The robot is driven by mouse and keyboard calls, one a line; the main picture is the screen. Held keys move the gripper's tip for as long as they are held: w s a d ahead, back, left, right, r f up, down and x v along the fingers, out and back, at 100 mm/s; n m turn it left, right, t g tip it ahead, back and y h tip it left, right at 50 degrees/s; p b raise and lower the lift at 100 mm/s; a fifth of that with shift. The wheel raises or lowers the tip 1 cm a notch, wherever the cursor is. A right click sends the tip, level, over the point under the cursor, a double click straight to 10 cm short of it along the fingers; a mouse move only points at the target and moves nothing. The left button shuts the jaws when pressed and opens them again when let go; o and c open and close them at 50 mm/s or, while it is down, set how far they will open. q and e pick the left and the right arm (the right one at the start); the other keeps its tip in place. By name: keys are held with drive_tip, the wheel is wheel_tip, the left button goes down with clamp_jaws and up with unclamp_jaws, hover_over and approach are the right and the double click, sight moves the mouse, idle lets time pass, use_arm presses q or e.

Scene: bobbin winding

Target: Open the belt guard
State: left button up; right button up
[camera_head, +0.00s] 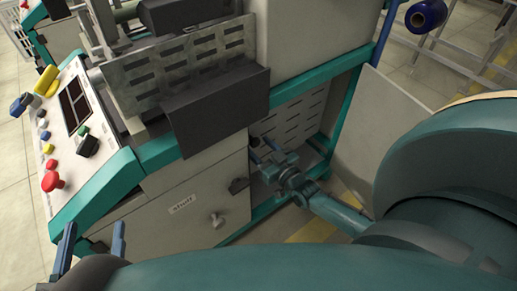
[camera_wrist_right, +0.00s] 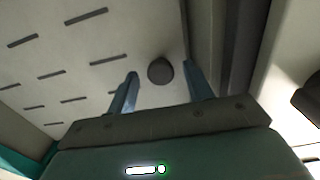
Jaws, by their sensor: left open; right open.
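A pale slotted panel, which looks like the belt guard (camera_head: 300,112), is set in the teal-framed side of the machine in the head view. In the right wrist view the slotted panel (camera_wrist_right: 60,60) fills the upper left and bears a round dark knob (camera_wrist_right: 160,70). My right gripper (camera_head: 264,150) is open in front of this panel. In the wrist view its fingers (camera_wrist_right: 160,78) stand on either side of the knob, apart from it as seen; the depth gap cannot be told. My left gripper (camera_head: 91,243) is open and empty at the lower left.
A control panel (camera_head: 68,122) with a red button (camera_head: 52,181) and coloured knobs is at the left. A cabinet door (camera_head: 190,205) with a small handle faces the front. A dark box-like cover (camera_head: 215,110) juts out above it. A grey panel (camera_head: 378,130) stands at the right.

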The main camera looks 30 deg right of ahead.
drive_tip(key=shift+w, duration=0.55)
drive_tip(key=shift+a, duration=0.1)
clamp_jaws()
